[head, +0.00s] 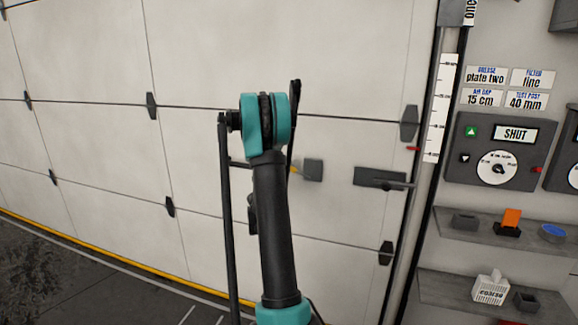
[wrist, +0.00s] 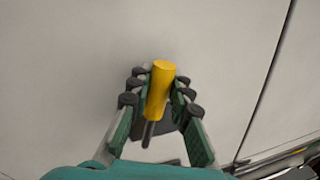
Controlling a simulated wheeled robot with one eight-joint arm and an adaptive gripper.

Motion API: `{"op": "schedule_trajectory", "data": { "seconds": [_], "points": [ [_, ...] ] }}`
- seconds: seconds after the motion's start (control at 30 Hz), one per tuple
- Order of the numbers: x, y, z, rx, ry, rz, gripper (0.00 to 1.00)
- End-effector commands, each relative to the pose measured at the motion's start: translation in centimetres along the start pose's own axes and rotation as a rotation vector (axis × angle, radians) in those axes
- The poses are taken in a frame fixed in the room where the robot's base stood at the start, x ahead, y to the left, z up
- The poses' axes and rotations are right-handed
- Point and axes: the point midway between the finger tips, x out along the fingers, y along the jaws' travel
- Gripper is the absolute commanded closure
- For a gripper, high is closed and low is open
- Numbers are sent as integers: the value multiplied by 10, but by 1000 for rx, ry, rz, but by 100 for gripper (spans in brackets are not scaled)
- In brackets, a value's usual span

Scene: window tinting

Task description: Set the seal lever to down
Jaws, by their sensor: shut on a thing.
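The seal lever has a yellow handle (wrist: 158,85) on a thin grey rod, with a dark grey base plate behind it in the wrist view. In the head view, its grey plate (head: 313,170) is on the white door, and a small bit of yellow shows at its left edge. My gripper (wrist: 160,92) has its green, dark-tipped fingers on both sides of the yellow handle and is shut on it. In the head view my arm hides the gripper and most of the lever. I cannot tell which setting the lever is at.
A dark latch plate with a bar (head: 380,178) is on the white panelled door (head: 200,60), right of the lever. A control box reading SHUT (head: 495,150) is on the right wall, above shelves (head: 465,238) with small items. Dark floor shows at lower left.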

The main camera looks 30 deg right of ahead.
Motion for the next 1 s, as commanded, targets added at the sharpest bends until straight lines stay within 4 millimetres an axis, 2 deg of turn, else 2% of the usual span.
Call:
{"op": "schedule_trajectory", "data": {
  "seconds": [0.6,0.63,0.77,0.8,1.0],
  "points": [
    [-2,5,0,-35,-8,2,100],
    [-2,5,0,-35,-8,2,78],
    [-2,4,0,-35,-8,2,62],
    [-2,4,0,-35,-8,2,59],
    [-1,4,0,-35,-7,1,59]
  ]
}}
